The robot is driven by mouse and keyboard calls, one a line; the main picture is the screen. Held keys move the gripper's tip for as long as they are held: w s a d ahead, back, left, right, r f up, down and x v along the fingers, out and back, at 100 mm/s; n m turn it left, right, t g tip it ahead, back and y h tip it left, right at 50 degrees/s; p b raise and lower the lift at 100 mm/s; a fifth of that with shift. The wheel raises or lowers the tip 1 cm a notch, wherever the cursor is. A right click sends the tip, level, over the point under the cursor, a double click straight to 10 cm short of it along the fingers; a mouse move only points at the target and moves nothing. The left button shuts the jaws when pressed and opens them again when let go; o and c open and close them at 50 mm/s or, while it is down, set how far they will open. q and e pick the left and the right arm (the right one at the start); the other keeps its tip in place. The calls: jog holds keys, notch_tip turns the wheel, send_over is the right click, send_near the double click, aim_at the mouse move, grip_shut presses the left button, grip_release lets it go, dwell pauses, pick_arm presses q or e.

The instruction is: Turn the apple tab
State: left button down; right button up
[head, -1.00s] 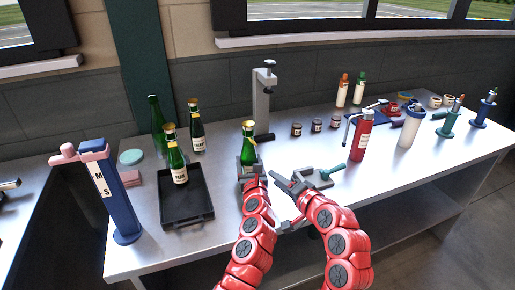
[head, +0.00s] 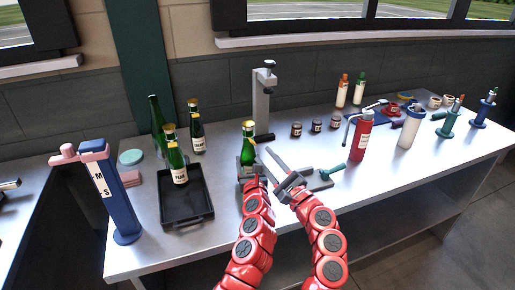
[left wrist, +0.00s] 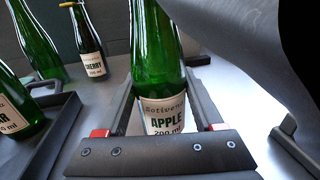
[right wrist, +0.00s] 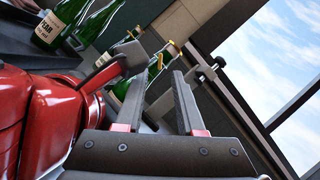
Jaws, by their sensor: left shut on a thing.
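The apple bottle (head: 248,137) is green, upright, with a gold top; its APPLE label (left wrist: 163,115) faces the left wrist camera. My left gripper (left wrist: 162,95) is shut on the bottle's body, a finger on each side. My right gripper (right wrist: 158,90) is open and empty. In the head view its fingers (head: 276,160) point up and left, just right of the bottle. In the right wrist view the bottle's gold top (right wrist: 173,46) shows beyond and between the fingertips. A small yellowish piece (right wrist: 160,61) shows by the neck, too small to identify surely as the tab.
A black tray (head: 186,211) with the pear bottle (head: 176,166) stands left, and the cherry bottle (head: 197,133) behind it. A grey stand (head: 262,100) rises behind the apple bottle. A grey fixture with a teal handle (head: 331,171) lies right of my right gripper.

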aim_at(252, 142)
jog(key=shift+x, duration=2.45)
grip_shut()
